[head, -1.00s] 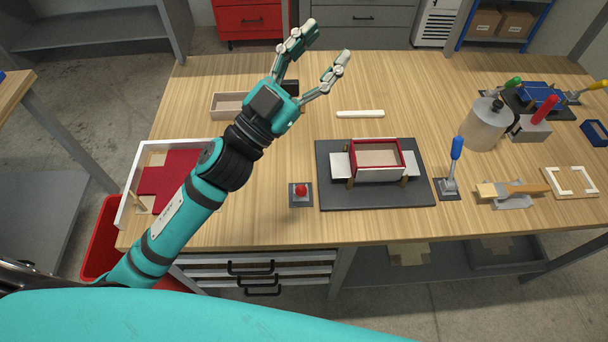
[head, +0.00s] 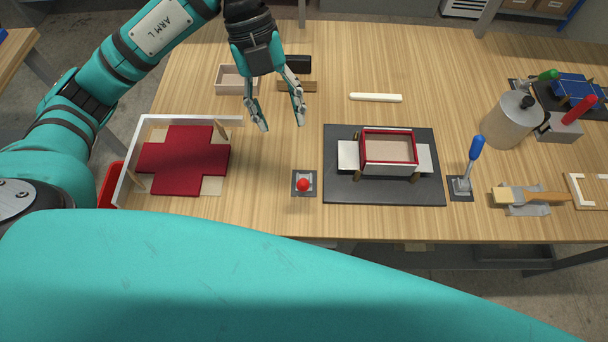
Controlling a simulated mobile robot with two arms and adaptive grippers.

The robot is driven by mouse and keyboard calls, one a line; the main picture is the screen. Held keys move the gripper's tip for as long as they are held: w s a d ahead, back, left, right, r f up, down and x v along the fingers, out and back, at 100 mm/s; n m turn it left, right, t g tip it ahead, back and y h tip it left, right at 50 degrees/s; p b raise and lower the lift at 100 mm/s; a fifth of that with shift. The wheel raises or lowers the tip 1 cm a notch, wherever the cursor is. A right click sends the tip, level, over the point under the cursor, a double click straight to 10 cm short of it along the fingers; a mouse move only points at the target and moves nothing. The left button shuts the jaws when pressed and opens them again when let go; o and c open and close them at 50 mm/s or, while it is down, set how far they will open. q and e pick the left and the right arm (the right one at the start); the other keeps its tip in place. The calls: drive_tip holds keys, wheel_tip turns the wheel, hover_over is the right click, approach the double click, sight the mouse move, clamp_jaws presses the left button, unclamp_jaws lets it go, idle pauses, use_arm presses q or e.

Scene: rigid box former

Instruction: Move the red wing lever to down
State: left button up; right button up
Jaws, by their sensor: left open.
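A lever with a red ball knob (head: 303,185) stands on a small dark plate left of the box former (head: 340,195). I see the knob almost from above, so its tilt is hard to tell. Another lever, with a long red handle (head: 580,109), lies far right; I cannot tell from the picture which is the wing lever. My left gripper (head: 278,123) is open and empty, fingers pointing toward the near edge. It is above the table, beyond and slightly left of the red knob, not touching it. My right gripper is not in view.
The former's dark base holds a red-edged box (head: 388,147). A blue-handled lever (head: 475,150) stands right of it. A white-walled tray (head: 128,165) with a red cross-shaped sheet (head: 184,160) lies left. A beige box (head: 231,80) and a white bar (head: 376,98) lie farther back.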

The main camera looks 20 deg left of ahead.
sight(303, 183)
use_arm(q)
drive_tip(key=p+x, duration=0.3)
drive_tip(key=x, duration=1.3)
drive_tip(key=shift+s+d+f, duration=0.15)
drive_tip(key=shift+d+f, duration=0.05)
drive_tip(key=shift+f, duration=0.05)
clamp_jaws()
